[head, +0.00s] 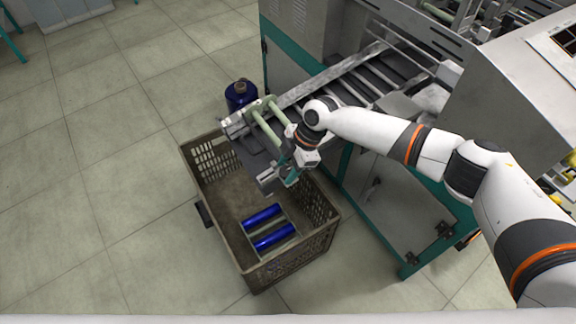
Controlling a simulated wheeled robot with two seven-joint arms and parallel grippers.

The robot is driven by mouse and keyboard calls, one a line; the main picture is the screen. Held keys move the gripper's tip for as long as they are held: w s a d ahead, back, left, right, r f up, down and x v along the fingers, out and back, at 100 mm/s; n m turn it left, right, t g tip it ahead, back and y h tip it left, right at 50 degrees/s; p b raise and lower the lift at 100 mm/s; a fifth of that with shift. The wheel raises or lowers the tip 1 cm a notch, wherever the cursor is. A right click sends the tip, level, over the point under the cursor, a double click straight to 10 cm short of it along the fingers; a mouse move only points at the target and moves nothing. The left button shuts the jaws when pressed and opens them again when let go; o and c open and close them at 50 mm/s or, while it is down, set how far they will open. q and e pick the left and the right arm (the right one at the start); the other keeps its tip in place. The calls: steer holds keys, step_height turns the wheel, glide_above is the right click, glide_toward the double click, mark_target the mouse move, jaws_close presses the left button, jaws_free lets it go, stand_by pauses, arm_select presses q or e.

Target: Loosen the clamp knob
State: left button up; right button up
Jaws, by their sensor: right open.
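My right arm comes in from the right, and its open gripper (276,182) points down at the lower end of the machine's sloping chute (320,86). The gripper is just above the near inside of a brown crate (205,185). I cannot make out the clamp knob; the wrist and gripper cover part of the chute end. Pale green rods (268,128) lie across the chute end beside the wrist. I cannot tell whether the gripper touches anything. My left gripper is not in view.
Two blue bobbins (263,217) lie in the crate, below the gripper. A dark blue bottle-like container (240,95) stands behind the chute end. The grey and teal machine (395,205) fills the right side.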

steer(key=c, duration=0.7)
steer(key=shift+r+m+p, duration=0.15)
steer(key=shift+m+p, duration=0.25)
steer(key=shift+p, duration=0.25)
steer(key=m+t+p, duration=0.1)
steer(key=m+p, duration=0.1)
steer(key=p, duration=0.1)
steer(key=m+t+p, duration=0.2)
steer(key=m+p, duration=0.1)
steer(key=s+m+t+p, duration=0.1)
steer(key=m+t+p, duration=0.1)
steer(key=m+p, duration=0.1)
steer(key=shift+a+p, duration=0.1)
steer(key=shift+p, duration=0.4)
steer(key=shift+m+t+h+p, duration=0.55)
steer(key=shift+m+p, duration=0.3)
steer(key=shift+m, duration=0.35)
steer(key=shift+m+t+h+p, duration=0.35)
steer(key=shift+m+t+p, duration=0.15)
steer(key=shift+m, duration=0.5)
steer(key=shift+f, duration=0.2)
steer(key=o, duration=0.7)
